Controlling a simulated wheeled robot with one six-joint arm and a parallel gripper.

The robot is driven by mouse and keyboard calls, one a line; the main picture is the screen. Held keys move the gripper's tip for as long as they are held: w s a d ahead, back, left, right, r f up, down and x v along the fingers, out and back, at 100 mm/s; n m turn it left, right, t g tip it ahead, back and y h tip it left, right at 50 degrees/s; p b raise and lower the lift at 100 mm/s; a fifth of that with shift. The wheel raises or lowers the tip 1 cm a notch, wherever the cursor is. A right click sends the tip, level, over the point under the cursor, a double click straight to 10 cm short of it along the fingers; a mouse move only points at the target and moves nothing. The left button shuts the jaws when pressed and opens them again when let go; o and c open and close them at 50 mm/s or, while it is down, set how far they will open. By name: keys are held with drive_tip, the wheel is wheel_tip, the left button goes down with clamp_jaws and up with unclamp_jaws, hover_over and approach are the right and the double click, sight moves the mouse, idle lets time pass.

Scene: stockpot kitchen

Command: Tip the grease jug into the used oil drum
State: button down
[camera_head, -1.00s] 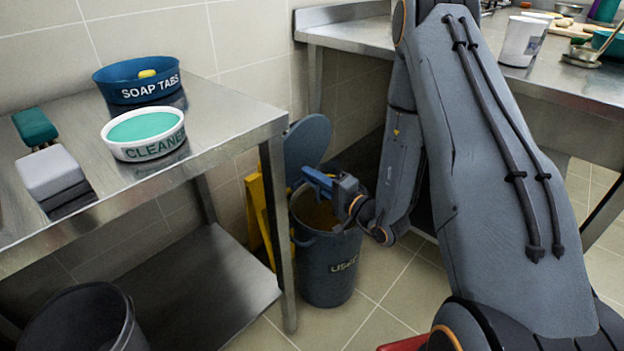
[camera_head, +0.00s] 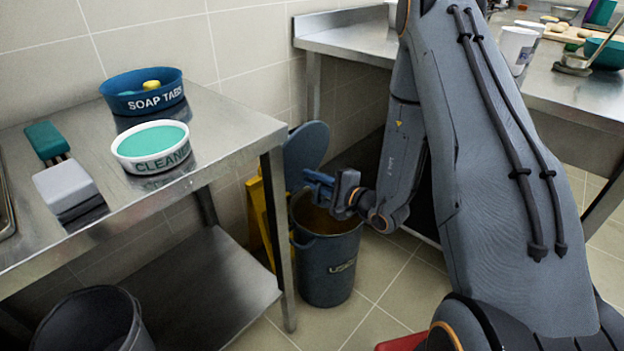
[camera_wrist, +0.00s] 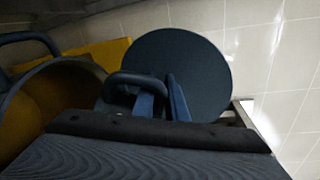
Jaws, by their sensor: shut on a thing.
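The used oil drum (camera_head: 328,268), dark grey-blue with a "USED" label, stands open on the floor, amber-brown inside. Its round lid (camera_head: 306,147) is raised behind it; a dark disc, apparently this lid, shows in the wrist view (camera_wrist: 190,62). My gripper (camera_head: 318,184) is above the drum's opening, near its back rim. In the wrist view, a dark looped handle (camera_wrist: 128,77) is at the blue fingers, which are shut. At left there is a blue rim with amber inside.
A steel table (camera_head: 235,128) at left holds a soap tabs bowl (camera_head: 146,101), a cleaner tub (camera_head: 148,163) and a brush (camera_head: 46,141). A yellow panel (camera_head: 256,214) stands left of the drum. A dark bin (camera_head: 92,322) is at lower left. A steel counter (camera_head: 365,45) is behind.

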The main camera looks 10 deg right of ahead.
drive_tip(key=m+p, duration=0.1)
drive_tip(key=w+d+r+m+g+p, duration=0.1)
drive_tip(key=m, duration=0.1)
drive_tip(key=shift+w+d+r+g, duration=0.1)
drive_tip(key=shift+w+r+g, duration=0.1)
drive_tip(key=shift+w+g, duration=0.1)
drive_tip(key=w+m, duration=0.1)
drive_tip(key=d+m+g+p, duration=0.1)
drive_tip(key=shift+w+d+f+m+y, duration=0.2)
drive_tip(key=shift+w+f+m+y, duration=0.1)
drive_tip(key=shift+w+f+y, duration=0.1)
drive_tip(key=w+d+f+m+g+y+b, duration=0.2)
drive_tip(key=w+d+m+g+b, duration=0.2)
drive_tip(key=w+d+m+b, duration=0.1)
drive_tip(key=w+m, duration=0.1)
drive_tip(key=m, duration=0.1)
drive_tip(key=shift+w+f+m+y, duration=0.3)
drive_tip(key=shift+f+m, duration=0.05)
drive_tip(key=shift+m, duration=0.05)
idle(2.2)
